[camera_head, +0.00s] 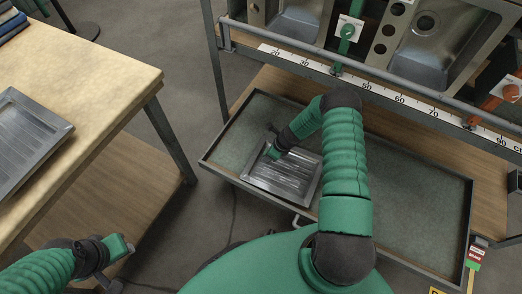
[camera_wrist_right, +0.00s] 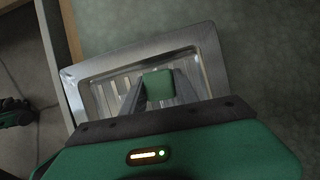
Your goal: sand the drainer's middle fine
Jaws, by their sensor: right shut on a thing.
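A metal drainer (camera_head: 303,181) with ridges lies in the shallow tray at the tray's left end. It also fills the middle of the right wrist view (camera_wrist_right: 210,52). My right gripper (camera_head: 272,152) is over the drainer's upper-left part in the head view. It is shut on a small green block (camera_wrist_right: 158,84), held between its two grey fingers over the ridged middle. I cannot tell whether the block touches the metal. My left gripper (camera_head: 122,247) is at the lower left, away from the drainer; its jaws are too small to read.
The tray (camera_head: 420,195) has a raised rim and is bare to the right. A second ridged metal drainer (camera_head: 30,130) lies on the wooden table (camera_head: 95,75) at left. Metal sinks (camera_head: 425,45) stand in a rack behind a numbered ruler (camera_head: 400,98). A green clamp (camera_head: 347,32) is on the rack.

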